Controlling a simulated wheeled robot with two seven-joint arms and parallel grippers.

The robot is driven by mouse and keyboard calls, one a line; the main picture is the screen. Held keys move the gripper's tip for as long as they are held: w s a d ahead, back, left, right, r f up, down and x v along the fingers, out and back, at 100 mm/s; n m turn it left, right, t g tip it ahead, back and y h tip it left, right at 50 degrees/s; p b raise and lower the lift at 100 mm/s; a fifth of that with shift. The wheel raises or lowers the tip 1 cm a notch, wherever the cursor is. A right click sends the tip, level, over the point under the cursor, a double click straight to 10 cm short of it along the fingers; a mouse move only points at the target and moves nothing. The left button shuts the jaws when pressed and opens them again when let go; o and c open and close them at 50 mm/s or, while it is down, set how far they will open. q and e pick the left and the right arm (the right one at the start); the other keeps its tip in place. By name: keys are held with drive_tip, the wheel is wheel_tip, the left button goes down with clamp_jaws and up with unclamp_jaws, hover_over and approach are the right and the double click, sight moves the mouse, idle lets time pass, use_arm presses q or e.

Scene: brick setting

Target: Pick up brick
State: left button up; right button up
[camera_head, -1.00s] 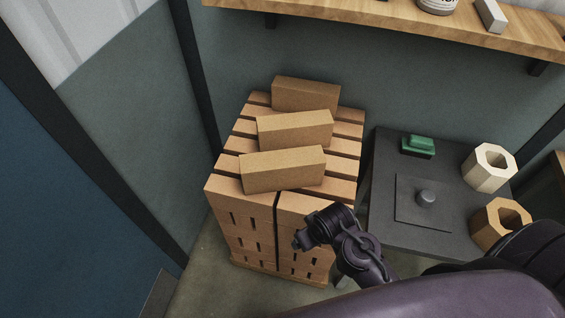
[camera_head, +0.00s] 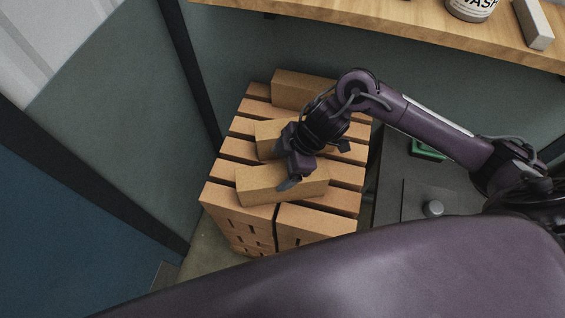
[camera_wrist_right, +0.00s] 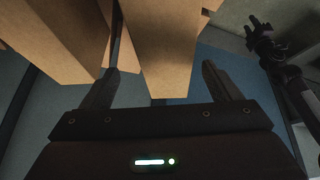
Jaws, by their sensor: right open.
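Three tan bricks lie in a row on a slatted stack of similar bricks in the head view: a front brick (camera_head: 255,187), a middle brick (camera_head: 268,138) and a back brick (camera_head: 298,88). My right gripper (camera_head: 315,166) is open and empty above the front and middle bricks, partly hiding both. In the right wrist view the open fingers of the right gripper (camera_wrist_right: 160,70) show either side of a brick end (camera_wrist_right: 160,55); contact cannot be told. A dark gripper, seemingly my left (camera_wrist_right: 261,38), shows small at upper right there; its jaw state is unclear.
The brick stack (camera_head: 237,215) stands by a grey-green wall. A dark table (camera_head: 395,185) to its right holds a green object (camera_head: 427,150) and a round knob (camera_head: 432,208). A wooden shelf (camera_head: 380,30) with a labelled can (camera_head: 472,8) runs above.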

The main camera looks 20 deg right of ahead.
sight(279, 178)
drive_tip(key=shift+d+g, duration=0.4)
drive_tip(key=shift+d, duration=0.6)
drive_tip(key=shift+s+d+f, duration=0.1)
drive_tip(key=shift+s+d, duration=0.05)
drive_tip(key=shift+s, duration=0.1)
drive_tip(key=shift+s+a+f+h+p, duration=0.2)
drive_tip(key=shift+a+f, duration=0.2)
drive_tip(key=shift+f, duration=0.15)
drive_tip(key=shift+s+a+f+h+p, duration=0.1)
drive_tip(key=shift+a+f+p, duration=0.05)
drive_tip(key=shift+a+f, duration=0.3)
drive_tip(key=p+x, duration=0.1)
drive_tip(key=x, duration=0.3)
drive_tip(key=shift+w+f, duration=0.2)
drive_tip(key=shift+f, duration=0.2)
drive_tip(key=c, duration=1.2)
clamp_jaws()
use_arm(q)
drive_tip(key=shift+s+r, duration=0.4)
drive_tip(key=shift+r, duration=0.35)
use_arm(e)
drive_tip(key=shift+w, duration=0.15)
